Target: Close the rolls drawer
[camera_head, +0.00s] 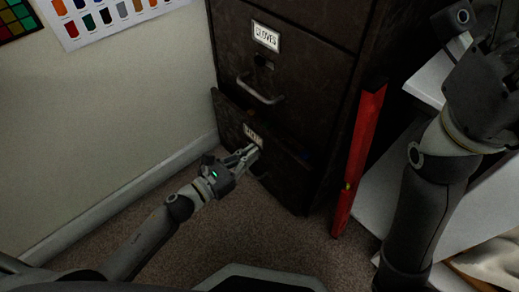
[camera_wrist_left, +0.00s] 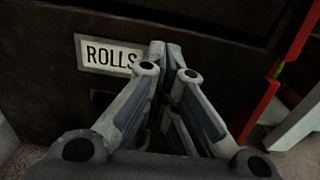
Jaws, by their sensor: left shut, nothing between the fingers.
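The rolls drawer (camera_head: 230,115) is the lower drawer of a dark metal filing cabinet (camera_head: 315,65). It stands out a little from the cabinet front in the head view. Its white ROLLS label (camera_wrist_left: 107,55) shows in the left wrist view, partly covered by my fingers. My left gripper (camera_head: 254,150) is shut and empty, with its fingertips at the drawer front beside the label; they also show in the left wrist view (camera_wrist_left: 165,48). I cannot tell whether they touch. The drawer's handle is mostly hidden. My right gripper is not clearly visible; my right arm rises at the right.
The drawer above, labelled GLOVES (camera_head: 266,36), looks shut, with a metal handle (camera_head: 261,91). A red level-like bar (camera_head: 359,160) leans upright by the cabinet's right side. White shelving (camera_head: 385,195) stands right of it. A wall is at left, with carpet below.

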